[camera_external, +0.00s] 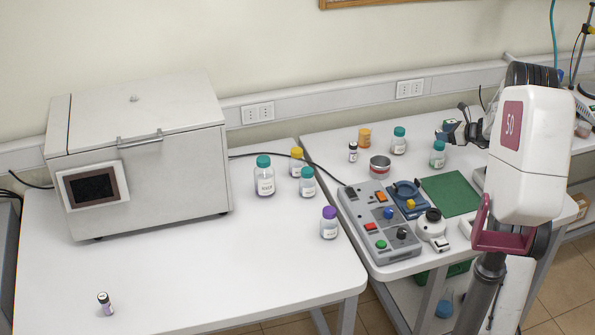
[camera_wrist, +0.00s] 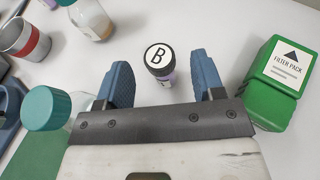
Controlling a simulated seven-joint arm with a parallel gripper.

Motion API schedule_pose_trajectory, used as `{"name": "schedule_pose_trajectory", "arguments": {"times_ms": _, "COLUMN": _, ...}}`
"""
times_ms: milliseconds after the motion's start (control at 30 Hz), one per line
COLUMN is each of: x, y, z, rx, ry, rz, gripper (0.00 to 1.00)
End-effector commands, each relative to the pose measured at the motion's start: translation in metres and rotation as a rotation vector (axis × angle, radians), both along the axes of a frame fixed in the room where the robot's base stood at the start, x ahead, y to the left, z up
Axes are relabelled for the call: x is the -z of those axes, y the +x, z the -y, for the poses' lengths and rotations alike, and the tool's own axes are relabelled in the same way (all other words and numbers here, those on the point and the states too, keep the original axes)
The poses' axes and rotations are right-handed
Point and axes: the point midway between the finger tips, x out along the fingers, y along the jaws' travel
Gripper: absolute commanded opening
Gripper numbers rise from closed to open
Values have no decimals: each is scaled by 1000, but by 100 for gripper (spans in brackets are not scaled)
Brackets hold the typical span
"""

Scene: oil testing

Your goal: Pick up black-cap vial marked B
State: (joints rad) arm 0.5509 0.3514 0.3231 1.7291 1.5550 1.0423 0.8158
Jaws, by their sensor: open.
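The black-cap vial marked B (camera_wrist: 158,58) stands on the white table in the wrist view, seen from above, with a white disc lettered B on its cap and a purple-white label. My gripper (camera_wrist: 160,74) is open, with one blue finger to the left of the vial and the other to its right. The vial shows in the gap, a little beyond the fingers, and no contact is visible. In the external view, part of my gripper (camera_external: 447,132) shows at the back of the right table, and I cannot make out the B vial there.
A green filter pack (camera_wrist: 282,84) stands right of my gripper. A teal-cap bottle (camera_wrist: 46,108) is close on the left. Another bottle (camera_wrist: 92,20) and a red-banded steel cup (camera_wrist: 25,40) are farther left. Other dark-capped vials (camera_external: 353,152) (camera_external: 105,304) stand elsewhere.

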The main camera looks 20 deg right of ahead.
Motion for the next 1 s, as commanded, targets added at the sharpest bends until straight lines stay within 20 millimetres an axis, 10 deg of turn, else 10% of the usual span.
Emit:
{"name": "schedule_pose_trajectory", "arguments": {"times_ms": 867, "x": 12, "y": 22, "z": -17, "rx": 0, "ry": 0, "rz": 0, "gripper": 62}}
{"name": "schedule_pose_trajectory", "arguments": {"times_ms": 1000, "x": 12, "y": 22, "z": -17, "rx": 0, "ry": 0, "rz": 0, "gripper": 44}}
